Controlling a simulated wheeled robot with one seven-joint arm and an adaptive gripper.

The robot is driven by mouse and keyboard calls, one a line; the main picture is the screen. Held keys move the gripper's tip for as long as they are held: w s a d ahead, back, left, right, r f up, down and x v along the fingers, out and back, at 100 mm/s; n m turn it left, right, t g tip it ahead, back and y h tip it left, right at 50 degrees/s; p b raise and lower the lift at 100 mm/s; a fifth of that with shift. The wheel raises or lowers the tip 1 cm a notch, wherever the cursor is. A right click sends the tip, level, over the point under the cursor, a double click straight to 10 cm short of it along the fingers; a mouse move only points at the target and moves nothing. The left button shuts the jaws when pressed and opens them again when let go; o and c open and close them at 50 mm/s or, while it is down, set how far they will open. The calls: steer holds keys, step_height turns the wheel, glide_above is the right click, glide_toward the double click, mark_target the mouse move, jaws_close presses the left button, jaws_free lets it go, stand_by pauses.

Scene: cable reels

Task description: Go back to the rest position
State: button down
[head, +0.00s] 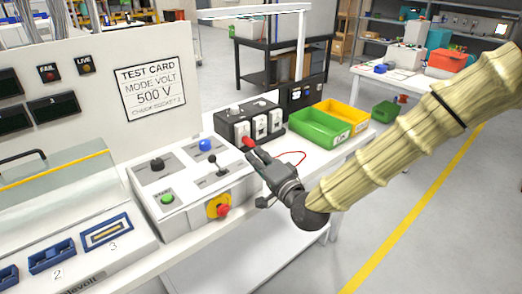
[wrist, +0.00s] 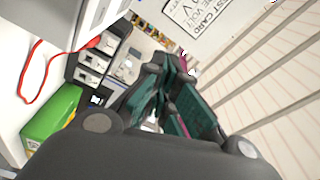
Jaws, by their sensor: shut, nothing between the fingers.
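My gripper (head: 258,162) hangs in front of the bench, at the end of my arm in its pale ribbed sleeve. Its dark fingers are shut with nothing held. They also show close together in the wrist view (wrist: 165,80). In the head view the fingertips appear near a red plug (head: 249,141) by the black socket box (head: 240,125); whether they touch cannot be told. In the wrist view the red plug (wrist: 93,42) and its red cable (wrist: 38,62) are apart from the fingers, to the left.
A control box (head: 187,185) with buttons, a joystick and a red stop knob (head: 223,211) stands left of my gripper. A green bin (head: 318,128) and yellow bin (head: 346,118) sit to the right. A test panel (head: 150,60) rises behind. Floor is open at right.

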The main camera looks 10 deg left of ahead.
steer(key=s+d+f+n+g+h, duration=0.15)
steer(key=s+d+f, duration=0.3)
steer(key=f, duration=0.65)
steer(key=s+d+f+g+h, duration=0.35)
steer(key=d+f, duration=0.25)
steer(key=f, duration=0.4)
steer(key=s+d+f+n+g+h, duration=0.15)
steer(key=s+d+f, duration=0.3)
steer(key=f, duration=0.65)
steer(key=s+d+f+g+h, duration=0.2)
steer(key=s+d+f, duration=0.2)
steer(key=s+d, duration=0.3)
steer(key=s+d+f+n+g+h, duration=0.1)
steer(key=s+d+f+g+h, duration=0.1)
steer(key=s+d+f, duration=0.3)
steer(key=s+d+f+n+g+h, duration=0.1)
steer(key=s+d+f, duration=0.4)
steer(key=s+d, duration=0.5)
steer(key=s+g+h, duration=0.1)
steer(key=s+g, duration=0.1)
steer(key=s, duration=0.2)
steer(key=shift+d, duration=0.25)
